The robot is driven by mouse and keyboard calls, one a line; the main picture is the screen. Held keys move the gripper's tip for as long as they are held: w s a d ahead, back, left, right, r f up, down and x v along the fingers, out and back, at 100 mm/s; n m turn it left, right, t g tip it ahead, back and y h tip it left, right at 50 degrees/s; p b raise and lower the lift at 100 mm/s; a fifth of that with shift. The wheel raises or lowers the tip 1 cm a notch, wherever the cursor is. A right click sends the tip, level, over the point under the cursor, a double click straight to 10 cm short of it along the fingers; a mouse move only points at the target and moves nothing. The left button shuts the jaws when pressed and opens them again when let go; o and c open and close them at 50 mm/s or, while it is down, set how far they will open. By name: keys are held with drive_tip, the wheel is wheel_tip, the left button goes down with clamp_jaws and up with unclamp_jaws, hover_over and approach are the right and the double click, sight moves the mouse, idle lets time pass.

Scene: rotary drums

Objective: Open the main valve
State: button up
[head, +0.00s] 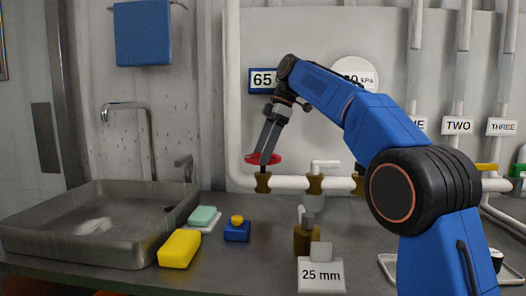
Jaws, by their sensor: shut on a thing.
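The red valve handwheel (274,158) sits on a brass fitting (263,183) on the white pipe, at the pipe's left end. The fingers hide part of the rim. I cannot tell how far the wheel is turned. My blue arm comes in from the right.
More brass fittings follow to the right, one with a white handle (324,165). A metal sink (95,225) and tap (130,120) stand left.

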drive_tip(key=o, duration=0.8)
drive_tip(key=shift+o, duration=0.2)
